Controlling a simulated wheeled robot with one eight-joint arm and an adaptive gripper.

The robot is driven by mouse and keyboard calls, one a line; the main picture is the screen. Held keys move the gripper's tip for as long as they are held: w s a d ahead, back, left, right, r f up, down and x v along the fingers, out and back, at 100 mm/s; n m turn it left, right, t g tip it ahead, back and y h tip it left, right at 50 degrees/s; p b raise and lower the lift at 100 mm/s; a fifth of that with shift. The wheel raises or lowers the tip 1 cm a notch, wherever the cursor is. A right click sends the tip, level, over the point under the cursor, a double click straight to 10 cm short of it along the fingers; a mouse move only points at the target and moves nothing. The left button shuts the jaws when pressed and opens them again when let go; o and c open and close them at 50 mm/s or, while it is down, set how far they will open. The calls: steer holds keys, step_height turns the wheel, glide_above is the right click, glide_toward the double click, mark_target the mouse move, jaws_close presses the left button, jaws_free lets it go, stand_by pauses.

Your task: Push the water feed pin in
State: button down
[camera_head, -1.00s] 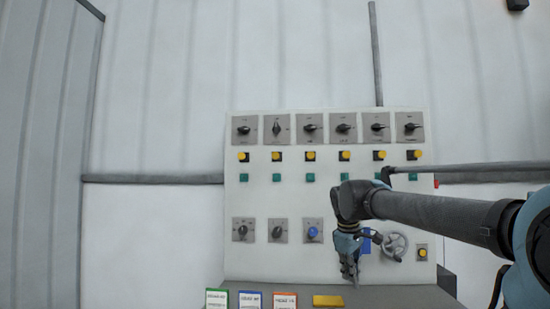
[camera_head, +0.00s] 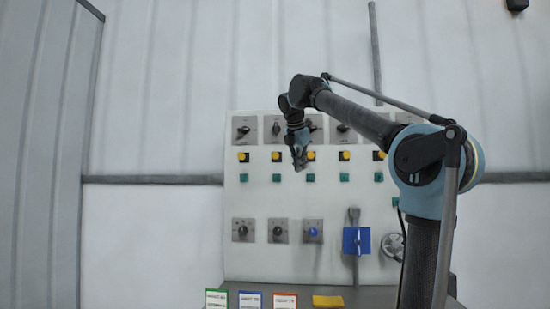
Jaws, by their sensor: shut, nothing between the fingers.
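A white control panel (camera_head: 265,200) faces me. No label on it is readable, so I cannot tell for certain which part is the water feed pin. A round blue knob (camera_head: 313,231) sits on a grey plate in the lower row, the only blue one there. My gripper (camera_head: 300,165) is shut and empty. It points downward in front of the upper part of the panel, beside a yellow button (camera_head: 311,155) and well above the blue knob. I cannot tell whether it touches the panel. My arm hides the panel's upper right part.
Black rotary switches (camera_head: 243,130), yellow buttons (camera_head: 243,157) and green squares (camera_head: 243,178) form rows. A blue plate with a grey lever (camera_head: 354,215) and a handwheel (camera_head: 392,245) are at lower right. Several coloured cards (camera_head: 250,299) and a yellow block (camera_head: 328,301) lie on the ledge below.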

mark_target(275, 154)
steer(key=w+a+r+n+t+y, duration=0.1)
steer(key=w+a+r+n+t, duration=0.1)
steer(key=a+r+n, duration=0.7)
steer(key=shift+w+a+r+n, duration=0.45)
steer(key=shift+a+r, duration=0.65)
steer(key=shift+r, duration=0.9)
steer(key=shift+w+r+x, duration=0.35)
steer(key=shift+x, duration=1.8)
steer(key=shift+w+r+x, duration=0.35)
steer(key=shift+w+x, duration=0.05)
steer(key=shift+x, duration=1.75)
steer(key=shift+w+r+x, duration=0.35)
steer(key=shift+x, duration=1.75)
steer(key=shift+w, duration=0.15)
steer(key=shift+w, duration=1.6)
